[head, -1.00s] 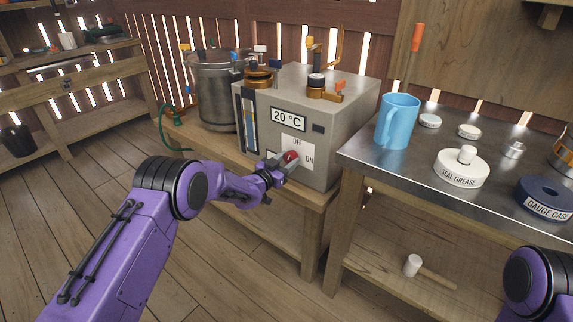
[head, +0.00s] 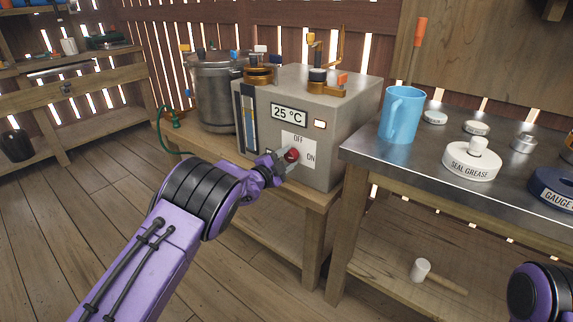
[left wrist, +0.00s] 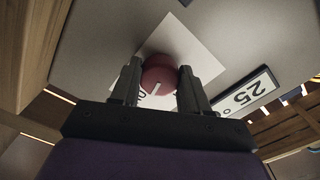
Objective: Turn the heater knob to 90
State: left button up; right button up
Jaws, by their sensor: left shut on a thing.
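The heater (head: 330,110) is a grey box on a wooden bench. Its display (head: 289,113) reads 25 °C, and a small lamp (head: 320,124) beside it is lit. The red knob (head: 292,155) sits on a white plate (head: 299,142) marked OFF and ON. My left gripper (head: 285,158) is shut on the knob from the front. In the left wrist view the two fingers stand either side of the red knob (left wrist: 158,76), whose pale pointer line shows. My right gripper is out of view; only part of my right arm shows at the lower right.
A steel pot (head: 215,95) stands left of the heater. The metal-topped table (head: 400,152) at right holds a blue mug (head: 402,115), a seal grease tin (head: 471,162) and a gauge case (head: 556,190). A mallet (head: 421,270) lies on the shelf below. Brass fittings top the heater.

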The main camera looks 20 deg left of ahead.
pick_arm(q)
jog(key=shift+m+b, duration=0.95)
jog(key=shift+m, duration=0.45)
jog(key=shift+a, duration=0.1)
jog(key=o, duration=1.1)
jog(key=shift+c, duration=0.2)
jog(key=p+v, duration=0.1)
jog(key=v, duration=0.9)
jog(key=shift+s, duration=0.25)
jog(key=shift+a, duration=0.1)
